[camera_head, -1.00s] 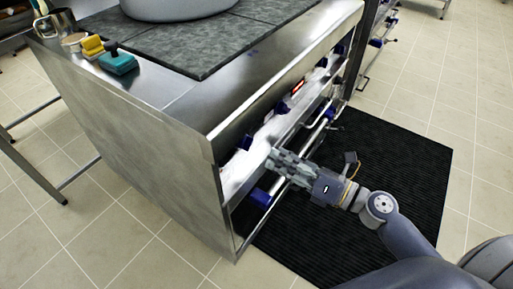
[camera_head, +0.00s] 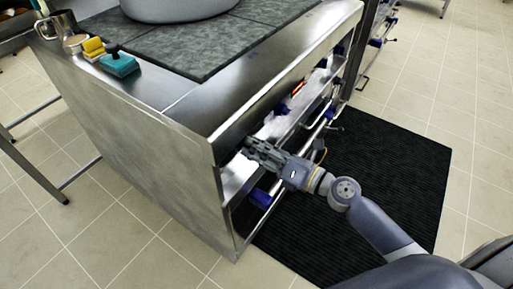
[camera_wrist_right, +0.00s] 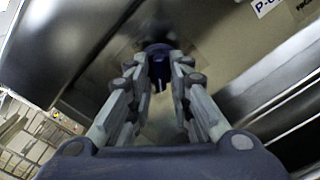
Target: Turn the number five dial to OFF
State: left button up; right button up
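In the right wrist view a dark blue dial (camera_wrist_right: 159,66) sits straight ahead on the stove's front panel, between the fingertips of my right gripper. The fingers stand apart on either side of it; whether they touch it I cannot tell. Its number and its setting cannot be read. In the head view my right gripper (camera_head: 250,150) reaches the near end of the front panel, and its fingers hide most of that dial. More blue dials sit farther along the panel, one of them (camera_head: 281,109) beside a red light. My left gripper is not in view.
A steel stove counter (camera_head: 205,105) overhangs the dials. A rail (camera_head: 300,143) runs along the front below them. A black mat (camera_head: 390,180) lies on the floor.

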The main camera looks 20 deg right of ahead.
grip_shut()
